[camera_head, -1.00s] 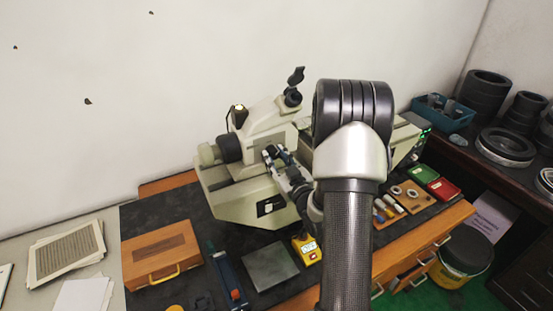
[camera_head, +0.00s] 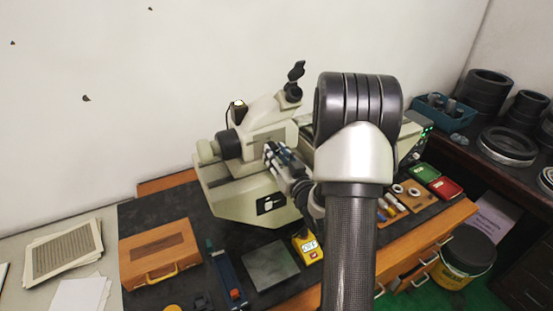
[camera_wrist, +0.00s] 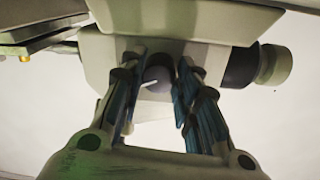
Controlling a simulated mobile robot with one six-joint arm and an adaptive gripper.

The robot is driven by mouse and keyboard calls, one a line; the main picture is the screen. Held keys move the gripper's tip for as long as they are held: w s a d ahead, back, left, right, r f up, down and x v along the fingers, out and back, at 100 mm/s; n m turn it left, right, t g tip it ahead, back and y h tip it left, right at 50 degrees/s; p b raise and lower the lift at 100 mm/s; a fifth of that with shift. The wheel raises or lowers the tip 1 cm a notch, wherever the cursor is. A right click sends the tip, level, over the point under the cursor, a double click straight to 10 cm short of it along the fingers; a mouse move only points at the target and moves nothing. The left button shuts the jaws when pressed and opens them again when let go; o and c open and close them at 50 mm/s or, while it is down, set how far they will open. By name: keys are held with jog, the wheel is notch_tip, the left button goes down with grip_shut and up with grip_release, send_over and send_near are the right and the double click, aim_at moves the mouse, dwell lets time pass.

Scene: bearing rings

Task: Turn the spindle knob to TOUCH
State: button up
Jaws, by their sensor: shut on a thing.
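The spindle knob (camera_wrist: 157,74) is a dark round knob with a white pointer mark, on the pale machine (camera_head: 240,205). In the wrist view it sits between the two blue-padded fingers of my gripper (camera_wrist: 160,68), which is shut on it. In the head view my gripper (camera_head: 279,158) reaches the front face of the machine and hides the knob. The pointer slants down and to the left in the wrist view. No TOUCH lettering is readable, so I cannot tell which setting it points to.
A larger dark knob with a pale end (camera_wrist: 265,66) is beside the fingers. A wooden case (camera_head: 160,252), a grey plate (camera_head: 270,265) and a yellow meter (camera_head: 307,248) lie on the dark mat. Red and green trays (camera_head: 445,187) are at right.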

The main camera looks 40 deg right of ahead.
jog(key=m+b, duration=0.1)
jog(key=m, duration=0.3)
jog(key=shift+m, duration=0.4)
jog(key=shift+b, duration=0.3)
jog(key=o, duration=1.1)
jog(key=shift+c, duration=0.2)
jog(key=v, duration=0.7)
jog(key=shift+s, duration=0.25)
jog(key=shift+w+a+r, duration=0.1)
jog(key=shift+a, duration=0.1)
